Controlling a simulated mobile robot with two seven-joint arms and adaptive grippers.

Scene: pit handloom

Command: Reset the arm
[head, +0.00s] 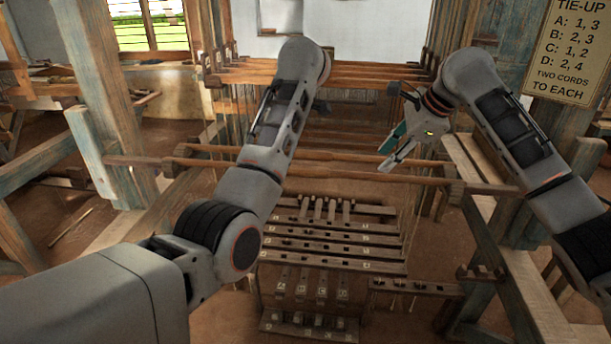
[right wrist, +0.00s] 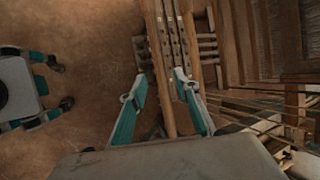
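My right arm comes in from the right, and its right gripper (head: 382,161) hangs in front of the loom, its teal and grey fingers apart. In the right wrist view the right gripper (right wrist: 160,78) is open with nothing between the fingertips. Long wooden bars show beyond them, and I cannot tell the distance. My left arm (head: 280,130) is raised and bent in front of the loom's left side.
The loom has horizontal wooden bars (head: 340,172) across the middle and numbered wooden rows (head: 335,240) below. Blue-grey posts (head: 95,90) stand on the left. A tie-up sign (head: 573,50) hangs top right. Brown floor (right wrist: 85,35) is open left in the wrist view.

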